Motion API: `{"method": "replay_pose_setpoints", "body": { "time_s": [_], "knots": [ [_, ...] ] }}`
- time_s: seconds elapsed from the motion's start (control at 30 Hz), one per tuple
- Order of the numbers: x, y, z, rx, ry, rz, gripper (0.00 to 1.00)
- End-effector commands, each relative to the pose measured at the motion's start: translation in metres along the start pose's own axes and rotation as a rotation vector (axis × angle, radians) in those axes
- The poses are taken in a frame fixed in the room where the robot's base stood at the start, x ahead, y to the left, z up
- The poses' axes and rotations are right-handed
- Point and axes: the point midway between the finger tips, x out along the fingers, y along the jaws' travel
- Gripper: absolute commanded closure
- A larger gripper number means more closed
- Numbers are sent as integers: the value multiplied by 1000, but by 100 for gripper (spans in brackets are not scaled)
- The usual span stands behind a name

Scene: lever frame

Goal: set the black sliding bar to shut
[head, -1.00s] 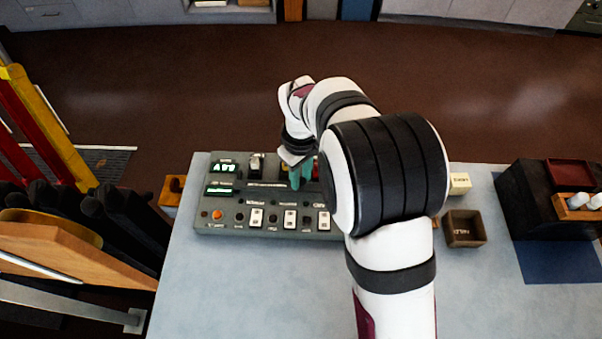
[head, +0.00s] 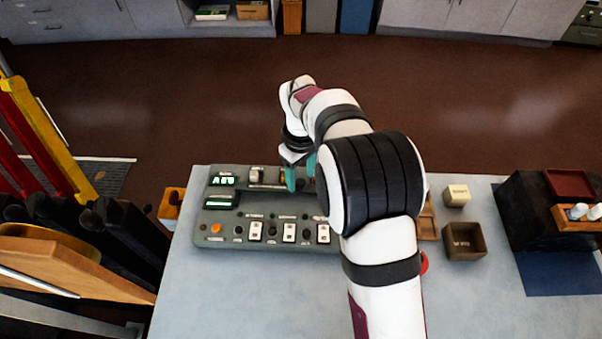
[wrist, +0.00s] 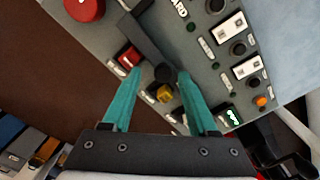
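A grey control panel (head: 228,238) lies on the table. In the wrist view, a long dark bar (wrist: 143,35), which looks like the black sliding bar, runs across the panel to a round black knob (wrist: 165,73). I cannot tell whether the two are joined, nor which setting the bar is in. My gripper (head: 299,183) is over the far part of the panel. In the wrist view its two teal fingers (wrist: 159,78) are open and apart, with the knob in the gap between them and nothing visibly gripped. My arm hides the panel's right part in the head view.
A red block (wrist: 130,57) and a yellow block (wrist: 165,93) are close to the fingers. A red round button (wrist: 85,8) is farther off. White rocker switches (head: 289,232) line the near side. A wooden box (head: 464,240) stands right; the near table is clear.

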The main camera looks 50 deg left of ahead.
Motion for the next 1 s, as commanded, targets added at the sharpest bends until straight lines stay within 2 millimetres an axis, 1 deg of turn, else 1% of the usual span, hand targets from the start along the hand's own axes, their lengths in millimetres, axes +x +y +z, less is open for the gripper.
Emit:
{"method": "replay_pose_setpoints", "body": {
  "time_s": [0.17, 0.27, 0.37, 0.5, 0.6, 0.7, 0.83, 1.0],
  "knots": [
    [-4, 0, 0, 0, 0, -1, 41],
    [-19, 0, 0, 0, 1, 0, 41],
    [-45, 0, -1, 1, 3, 1, 41],
    [-91, 0, -1, 2, 5, 2, 41],
    [-120, 0, -1, 0, 4, 3, 41],
    [-141, 0, 0, 0, 2, 2, 41],
    [-155, 0, 0, 0, 1, 1, 41],
    [-158, 0, 0, 0, 0, -1, 41]
  ]
}}
